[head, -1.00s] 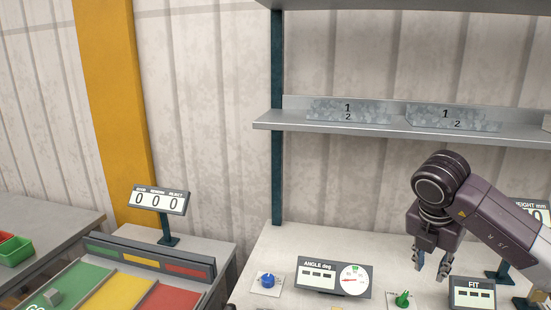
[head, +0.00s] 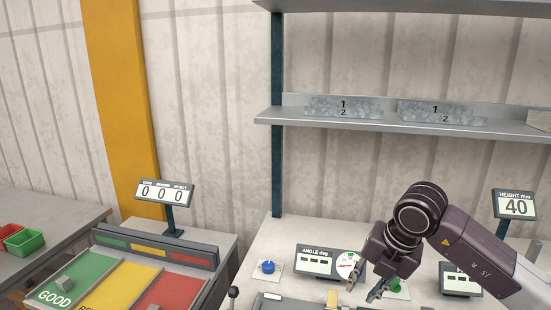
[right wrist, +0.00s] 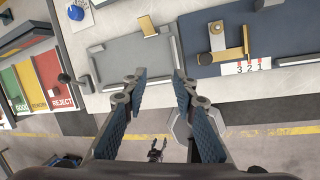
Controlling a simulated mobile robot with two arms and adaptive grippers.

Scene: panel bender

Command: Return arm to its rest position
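My right arm comes in from the right in the head view, with its gripper (head: 364,290) low over the panel-bender bench, in front of the angle display (head: 316,262). In the right wrist view the same gripper (right wrist: 159,80) has its two fingers spread, with nothing between them. It is above the bench and apart from it. A small dark two-pronged gripper, apparently my left one (right wrist: 157,148), shows far below over the floor in the right wrist view. Its prongs look apart and empty. My left arm is not in the head view.
A shelf (head: 390,124) with grey blocks is behind the bench. A height display (head: 515,205) reads 40. The sorting table has green (head: 80,280), yellow and red zones, with a counter display (head: 165,193) behind. A blue knob (head: 268,267) and a brass bender part (right wrist: 218,40) are on the bench.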

